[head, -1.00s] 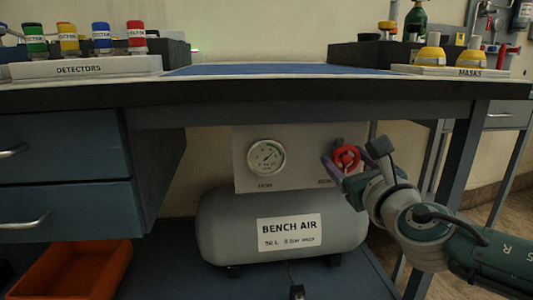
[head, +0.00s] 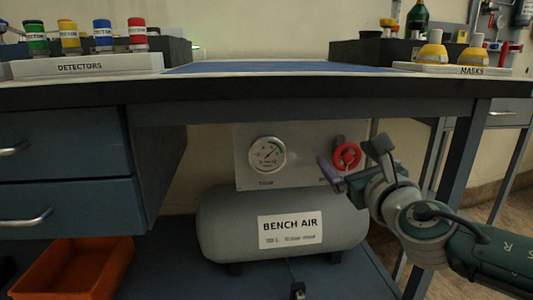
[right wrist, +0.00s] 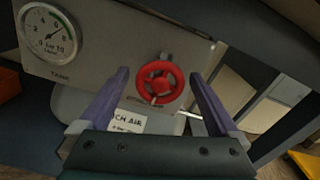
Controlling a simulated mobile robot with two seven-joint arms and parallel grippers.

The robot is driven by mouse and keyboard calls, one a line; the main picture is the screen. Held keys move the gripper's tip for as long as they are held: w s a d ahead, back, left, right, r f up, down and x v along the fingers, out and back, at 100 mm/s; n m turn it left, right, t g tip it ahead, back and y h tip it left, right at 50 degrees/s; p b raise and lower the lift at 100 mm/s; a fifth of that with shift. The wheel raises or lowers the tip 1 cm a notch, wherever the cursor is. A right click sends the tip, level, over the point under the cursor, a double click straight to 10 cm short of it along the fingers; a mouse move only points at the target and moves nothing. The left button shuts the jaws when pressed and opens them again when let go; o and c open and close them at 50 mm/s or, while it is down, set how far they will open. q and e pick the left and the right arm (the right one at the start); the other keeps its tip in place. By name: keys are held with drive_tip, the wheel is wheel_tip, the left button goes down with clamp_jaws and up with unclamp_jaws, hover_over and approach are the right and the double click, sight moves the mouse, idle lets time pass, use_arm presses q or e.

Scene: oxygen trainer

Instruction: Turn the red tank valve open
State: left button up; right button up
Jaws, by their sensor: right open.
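The red valve wheel (head: 347,156) is mounted on the right side of a grey panel under the bench. It also shows in the right wrist view (right wrist: 160,83), between and beyond the two finger tips. My right gripper (head: 350,157) is open and in front of the wheel, with one finger to each side of it. In the right wrist view my right gripper (right wrist: 158,75) holds nothing, and a gap seems to remain between the fingers and the rim. A pressure gauge (head: 268,155) labelled TANK sits left on the same panel. My left gripper is not in view.
The panel (head: 305,165) stands above a grey BENCH AIR tank (head: 225,225). The bench top edge (head: 300,93) overhangs above, and a bench leg (head: 461,165) stands right of the wheel. Drawers (head: 65,160) and an orange bin (head: 75,270) are at the left.

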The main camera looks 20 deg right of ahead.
drive_tip(key=shift+s, duration=0.1)
drive_tip(key=shift+s+a+r+p, duration=0.1)
drive_tip(key=shift+s+p, duration=0.25)
drive_tip(key=p+v, duration=0.2)
drive_tip(key=v, duration=0.7)
drive_tip(key=shift+p, duration=0.4)
